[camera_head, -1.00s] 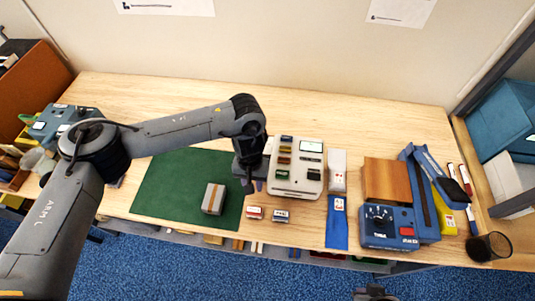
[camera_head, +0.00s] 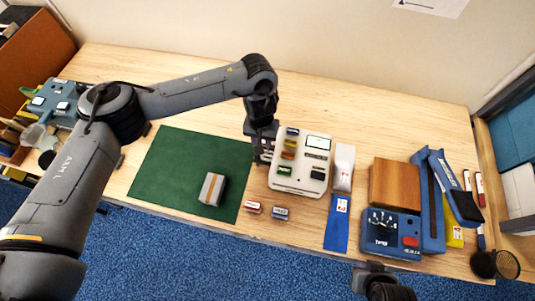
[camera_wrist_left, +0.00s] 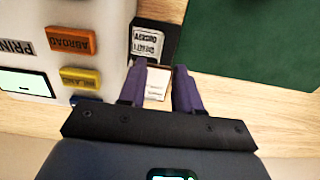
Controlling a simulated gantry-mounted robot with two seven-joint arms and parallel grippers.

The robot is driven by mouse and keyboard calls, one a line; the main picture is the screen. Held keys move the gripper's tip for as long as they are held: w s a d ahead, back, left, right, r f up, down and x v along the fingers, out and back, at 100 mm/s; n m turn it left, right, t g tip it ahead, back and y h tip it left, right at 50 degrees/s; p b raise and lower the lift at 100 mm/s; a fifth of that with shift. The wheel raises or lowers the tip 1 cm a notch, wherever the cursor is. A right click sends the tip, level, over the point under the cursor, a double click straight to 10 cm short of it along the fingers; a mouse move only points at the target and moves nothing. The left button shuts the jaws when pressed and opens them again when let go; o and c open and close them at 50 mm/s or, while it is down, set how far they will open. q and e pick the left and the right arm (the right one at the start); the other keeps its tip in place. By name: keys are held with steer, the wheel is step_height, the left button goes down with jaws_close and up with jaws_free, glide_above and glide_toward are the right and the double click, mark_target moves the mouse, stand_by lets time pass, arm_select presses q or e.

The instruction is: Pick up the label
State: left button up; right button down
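The white label printer (camera_head: 318,187) stands right of the green mat, with coloured keys; in the left wrist view, keys read PRINT, ABROAD and a partly legible word. A small white label (camera_wrist_left: 148,42) with black print, seemingly starting "ABROAD", lies on a black outlet at the printer's side. My left gripper (camera_head: 264,158) is beside the printer's left edge. In the left wrist view its two purple fingertips (camera_wrist_left: 159,72) are apart, just short of the printed label. A white piece (camera_wrist_left: 157,83) shows between them; I cannot tell whether they touch it. My right gripper (camera_head: 380,283) is at the bottom edge, mostly cut off.
A grey carton with a tan stripe (camera_head: 212,189) lies on the green mat (camera_head: 165,170). Two small blocks, red (camera_head: 253,207) and blue (camera_head: 280,213), lie at the front edge. A blue device (camera_head: 390,236) and a brown block (camera_head: 394,184) stand right. The table's back is clear.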

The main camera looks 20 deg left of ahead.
mark_target(268, 154)
arm_select(q)
steer(key=shift+s+f+p, duration=0.2)
steer(key=shift+f+p, duration=0.45)
steer(key=shift+f, duration=1.65)
jaws_close()
